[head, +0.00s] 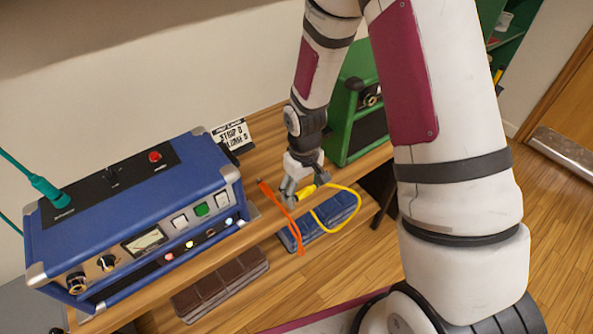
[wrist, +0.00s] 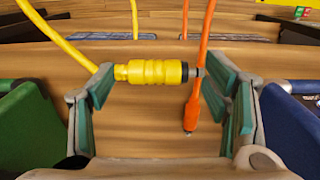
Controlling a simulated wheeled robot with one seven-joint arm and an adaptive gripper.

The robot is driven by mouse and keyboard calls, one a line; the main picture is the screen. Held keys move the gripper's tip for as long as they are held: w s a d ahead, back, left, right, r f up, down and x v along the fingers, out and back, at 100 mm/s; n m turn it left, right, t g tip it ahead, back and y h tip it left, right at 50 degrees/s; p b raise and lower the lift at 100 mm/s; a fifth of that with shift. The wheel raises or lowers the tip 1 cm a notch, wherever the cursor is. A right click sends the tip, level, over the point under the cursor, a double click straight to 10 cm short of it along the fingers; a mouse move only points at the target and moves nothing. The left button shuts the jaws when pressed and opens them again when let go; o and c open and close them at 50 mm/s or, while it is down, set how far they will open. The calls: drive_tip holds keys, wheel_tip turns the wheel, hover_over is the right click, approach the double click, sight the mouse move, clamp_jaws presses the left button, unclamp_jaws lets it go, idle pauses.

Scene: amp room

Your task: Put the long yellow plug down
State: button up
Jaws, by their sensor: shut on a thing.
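The long yellow plug (wrist: 152,72) lies crosswise between the two teal-padded fingers of my gripper (wrist: 168,74) in the wrist view. Its left end meets the left pad, and its dark tip reaches the right pad. My gripper is shut on it. A yellow cable (wrist: 65,40) runs off from the plug's left end. In the head view my gripper (head: 301,193) is over the wooden shelf, between the blue amp and the green amp, with the yellow plug (head: 307,191) partly hidden by the fingers. I cannot tell how high it is above the wood.
An orange plug (wrist: 191,113) on an orange cable (head: 279,207) lies close by. The blue amp (head: 150,210) stands left and the green amp (head: 352,135) right of my gripper. Dark blue pedals (head: 335,213) and brown pedals (head: 220,284) sit lower down. A small sign (head: 232,134) stands behind.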

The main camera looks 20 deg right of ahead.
drive_tip(key=w, duration=0.7)
drive_tip(key=w+d+f, duration=0.1)
drive_tip(key=w, duration=0.2)
drive_tip(key=shift+w, duration=0.3)
drive_tip(key=shift+f, duration=1.75)
drive_tip(key=shift+w+f, duration=0.1)
drive_tip(key=shift+f, duration=0.2)
drive_tip(key=o, duration=1)
drive_tip(key=shift+o, duration=0.8)
drive_tip(key=shift+r, duration=0.1)
